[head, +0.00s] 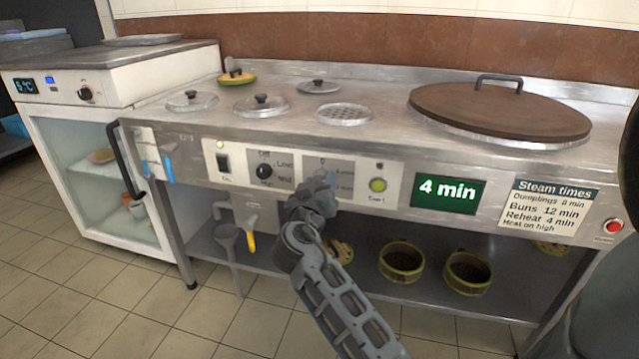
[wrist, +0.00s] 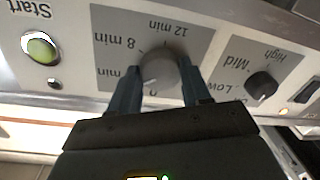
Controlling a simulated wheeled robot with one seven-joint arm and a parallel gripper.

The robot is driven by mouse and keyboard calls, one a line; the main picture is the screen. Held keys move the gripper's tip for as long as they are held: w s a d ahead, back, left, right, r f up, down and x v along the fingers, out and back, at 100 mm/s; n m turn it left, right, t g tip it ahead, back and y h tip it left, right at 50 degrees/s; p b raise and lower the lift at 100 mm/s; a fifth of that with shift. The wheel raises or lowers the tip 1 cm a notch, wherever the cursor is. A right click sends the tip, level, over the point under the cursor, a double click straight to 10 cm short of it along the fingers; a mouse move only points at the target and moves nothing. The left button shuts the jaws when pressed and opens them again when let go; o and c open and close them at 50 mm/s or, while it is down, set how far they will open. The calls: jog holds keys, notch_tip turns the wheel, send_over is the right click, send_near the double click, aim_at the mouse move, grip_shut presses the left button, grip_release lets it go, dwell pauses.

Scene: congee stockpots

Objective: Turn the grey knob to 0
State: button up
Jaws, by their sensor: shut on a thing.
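The grey knob (wrist: 160,70) sits on a grey dial plate on the steamer's front panel, with marks for 8 min and 12 min readable in the wrist view. My gripper (wrist: 157,82) has one finger on each side of the knob and is shut on it. The knob's pointer direction is not clear to me. In the head view my gripper (head: 326,186) reaches up to the panel and hides the knob. The green display (head: 449,192) on the panel reads 4 min.
Left of the dial in the head view is a black Low-Mid-High knob (head: 264,171) and a rocker switch (head: 223,163). The green Start button (head: 377,185) is close on the right. A red button (head: 613,226) is far right.

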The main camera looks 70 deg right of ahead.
jog(key=n+p, duration=0.2)
jog(key=n, duration=0.1)
jog(key=n+p, duration=0.2)
jog(key=shift+r+n+p, duration=0.2)
jog(key=shift+n+p, duration=0.1)
jog(key=shift+n, duration=0.1)
jog(key=n+p, duration=0.2)
jog(key=n, duration=0.1)
jog(key=shift+w+g+y+p, duration=0.1)
jog(key=shift+g+y+p, duration=0.2)
jog(key=shift+f+n+p, duration=0.15)
jog(key=shift+n+p, duration=0.6)
jog(key=shift+n, duration=0.25)
jog(key=o, duration=1.1)
jog(key=shift+c, duration=0.2)
jog(key=shift+a, duration=0.1)
jog(key=a+p, duration=0.1)
jog(key=a, duration=0.6)
jog(key=shift+s+a+r, duration=0.2)
jog(key=shift+s+a, duration=0.1)
jog(key=shift+s, duration=0.15)
